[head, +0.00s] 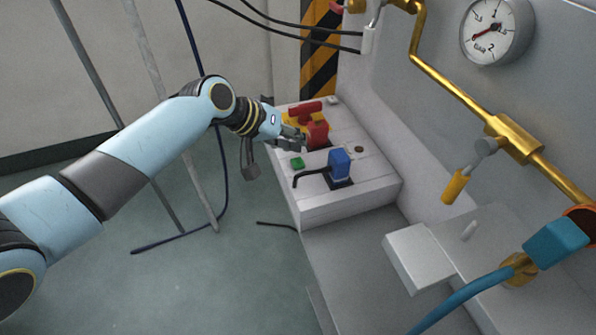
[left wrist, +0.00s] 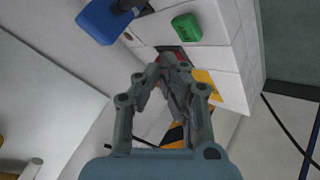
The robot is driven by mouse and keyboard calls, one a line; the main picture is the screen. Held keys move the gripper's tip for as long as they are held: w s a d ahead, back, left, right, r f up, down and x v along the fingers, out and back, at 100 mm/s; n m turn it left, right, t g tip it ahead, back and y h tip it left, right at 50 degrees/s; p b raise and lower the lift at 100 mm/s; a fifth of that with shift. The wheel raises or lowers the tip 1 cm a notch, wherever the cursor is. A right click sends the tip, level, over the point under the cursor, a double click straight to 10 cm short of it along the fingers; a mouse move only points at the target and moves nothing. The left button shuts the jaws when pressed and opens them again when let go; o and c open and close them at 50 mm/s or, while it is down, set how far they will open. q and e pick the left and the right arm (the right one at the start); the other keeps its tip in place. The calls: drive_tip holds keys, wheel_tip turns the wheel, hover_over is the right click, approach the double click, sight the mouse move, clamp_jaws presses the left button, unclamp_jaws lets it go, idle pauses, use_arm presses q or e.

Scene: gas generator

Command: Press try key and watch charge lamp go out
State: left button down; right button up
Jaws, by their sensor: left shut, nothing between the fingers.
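A pale control box (head: 345,205) stands at the middle of the head view. On its top are a green key (head: 297,163), a blue block (head: 340,161) with a black lever, and red parts (head: 317,135) on a yellow patch. The left wrist view also shows the green key (left wrist: 187,28) and the blue block (left wrist: 100,20). My left gripper (head: 302,143) is shut and empty, low over the box beside the red parts; I cannot tell whether it touches. In the left wrist view its fingertips (left wrist: 170,62) partly hide something red. I cannot tell which part is the try key or charge lamp.
A pressure gauge (head: 496,30) and a brass pipe (head: 455,88) are on the grey housing at the right. A blue hose (head: 465,296) with a teal connector (head: 556,243) lies at lower right. Dark cables cross at the top. The floor (head: 225,280) left of the box is mostly clear.

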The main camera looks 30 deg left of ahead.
sight(296, 160)
use_arm(q)
drive_tip(key=shift+f+b, duration=0.3)
drive_tip(key=shift+f, duration=0.45)
drive_tip(key=shift+f, duration=0.15)
idle(0.8)
drive_tip(key=shift+f, duration=0.3)
drive_tip(key=shift+f+b, duration=0.45)
drive_tip(key=shift+f, duration=0.05)
idle(0.6)
drive_tip(key=shift+r, duration=0.15)
drive_tip(key=shift+r+p, duration=0.75)
drive_tip(key=shift+p, duration=0.2)
wheel_tip(296, 160, up, 5)
drive_tip(key=p, duration=0.5)
drive_tip(key=shift+r, duration=0.15)
